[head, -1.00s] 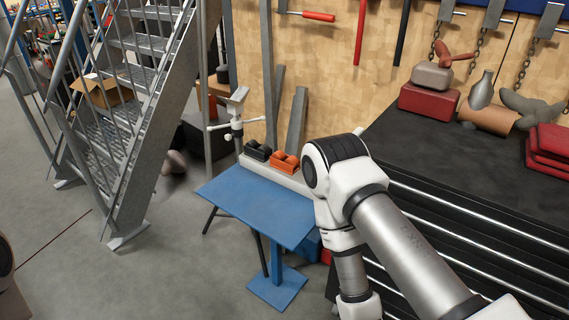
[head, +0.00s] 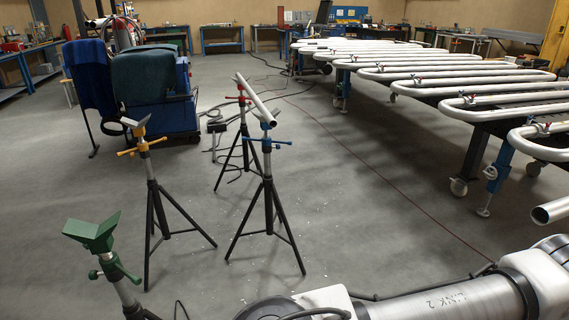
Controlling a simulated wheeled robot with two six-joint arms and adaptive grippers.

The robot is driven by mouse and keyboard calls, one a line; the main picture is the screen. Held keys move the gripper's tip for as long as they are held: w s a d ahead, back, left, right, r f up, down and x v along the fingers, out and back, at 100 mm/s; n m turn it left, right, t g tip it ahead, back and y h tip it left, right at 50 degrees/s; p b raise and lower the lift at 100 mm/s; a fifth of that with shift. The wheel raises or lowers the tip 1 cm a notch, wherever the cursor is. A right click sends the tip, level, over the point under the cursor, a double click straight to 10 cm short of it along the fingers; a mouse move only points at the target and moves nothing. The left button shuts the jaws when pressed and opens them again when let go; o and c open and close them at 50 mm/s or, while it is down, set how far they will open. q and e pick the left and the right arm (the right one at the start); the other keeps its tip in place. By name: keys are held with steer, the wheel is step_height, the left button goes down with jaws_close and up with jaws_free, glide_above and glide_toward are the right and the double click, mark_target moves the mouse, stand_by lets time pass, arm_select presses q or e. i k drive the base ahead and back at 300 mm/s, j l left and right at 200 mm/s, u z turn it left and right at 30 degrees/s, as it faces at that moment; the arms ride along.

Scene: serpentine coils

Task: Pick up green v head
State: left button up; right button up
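The green v head (head: 93,232) is a V-shaped block on top of a pipe stand at the lower left of the head view. A green clamp collar (head: 113,269) sits on the stand's post below it. The lower part of this stand is cut off by the bottom edge. Nothing lies in the V. Neither gripper is in view. Part of one of my arms shows along the bottom right, well apart from the green v head.
A stand with a yellow collar (head: 141,147) is behind the green one. Stands with blue (head: 268,142) and red collars hold a pipe (head: 256,101). White serpentine coils (head: 460,77) lie on wheeled racks at the right. Blue chairs (head: 160,95) stand at back left. Floor between is mostly clear.

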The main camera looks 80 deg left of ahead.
mark_target(85, 233)
steer(key=u, duration=4)
steer(key=z, duration=5.15)
steer(key=u, duration=4.9)
steer(key=l+u, duration=0.25)
steer(key=i+j, duration=0.05)
steer(key=j, duration=0.05)
